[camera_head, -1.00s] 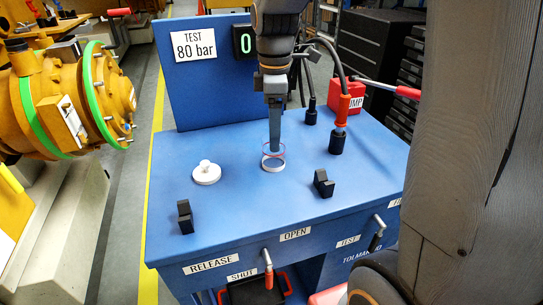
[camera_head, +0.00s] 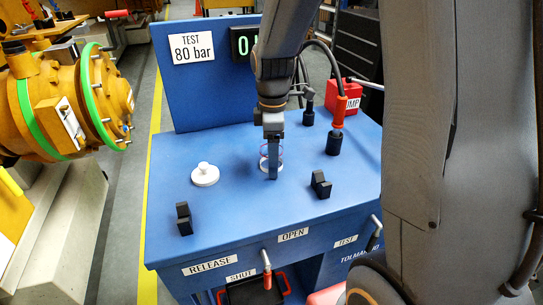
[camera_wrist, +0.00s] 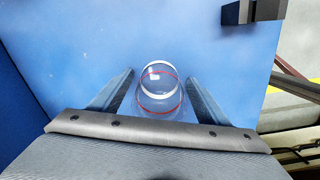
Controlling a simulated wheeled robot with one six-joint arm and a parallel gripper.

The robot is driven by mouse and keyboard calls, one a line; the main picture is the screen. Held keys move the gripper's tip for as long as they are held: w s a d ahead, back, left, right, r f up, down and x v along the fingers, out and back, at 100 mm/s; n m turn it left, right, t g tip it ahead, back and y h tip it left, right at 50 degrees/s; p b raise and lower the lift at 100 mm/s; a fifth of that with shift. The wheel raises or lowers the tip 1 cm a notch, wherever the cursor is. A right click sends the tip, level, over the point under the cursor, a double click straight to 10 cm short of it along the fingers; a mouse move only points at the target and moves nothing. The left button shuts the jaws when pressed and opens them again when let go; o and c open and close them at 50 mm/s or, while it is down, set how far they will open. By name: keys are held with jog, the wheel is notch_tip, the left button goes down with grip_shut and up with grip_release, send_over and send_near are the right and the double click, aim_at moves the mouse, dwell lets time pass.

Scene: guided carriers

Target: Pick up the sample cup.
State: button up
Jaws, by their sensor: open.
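The sample cup (camera_wrist: 161,103) is clear, with red rings and a white rim or base. It stands on the blue bench top (camera_head: 232,211). In the head view the cup (camera_head: 263,163) is partly hidden behind a finger of my gripper (camera_head: 272,176). In the wrist view the cup is between the two spread fingers of my gripper (camera_wrist: 159,76), with a gap on each side. My gripper is open and holds nothing.
A white knobbed disc (camera_head: 205,175) lies left of the cup. Black notched blocks stand at front left (camera_head: 184,218) and front right (camera_head: 321,185). A red-handled hose fitting (camera_head: 336,130) stands behind right. An upright blue panel (camera_head: 205,95) closes the back.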

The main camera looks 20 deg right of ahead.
jog(key=c, duration=1.2)
